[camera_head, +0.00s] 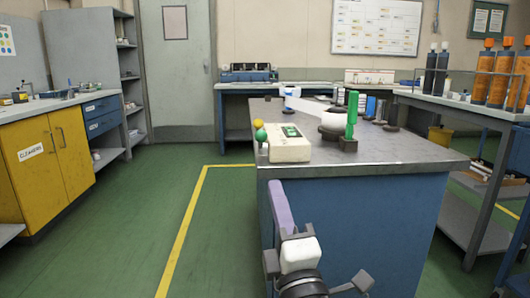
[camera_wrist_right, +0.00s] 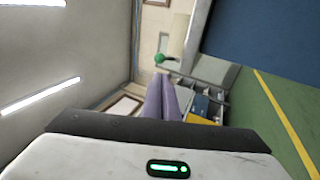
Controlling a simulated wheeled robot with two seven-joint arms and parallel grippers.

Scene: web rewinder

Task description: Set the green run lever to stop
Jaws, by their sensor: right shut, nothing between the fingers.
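A beige control box (camera_head: 289,149) sits at the near left corner of the steel-topped bench. A green ball knob (camera_head: 261,135) is at its left side, and a yellow ball (camera_head: 257,123) shows just behind it. The green knob also shows in the right wrist view (camera_wrist_right: 161,59), beyond the fingertips. An upright green handle (camera_head: 352,114) stands on a dark base to the right of the box. I cannot tell the lever's marked positions. My right gripper (camera_head: 276,186) is in front of the bench, below the box, with purple fingers shut and empty, apart from the knob. My left gripper is out of view.
The bench (camera_head: 400,158) has a steel top edge and a blue front close to my right gripper. White rolls and dark parts lie behind the box. A rack of orange bottles (camera_head: 499,75) is at right. The green floor left of the bench is clear.

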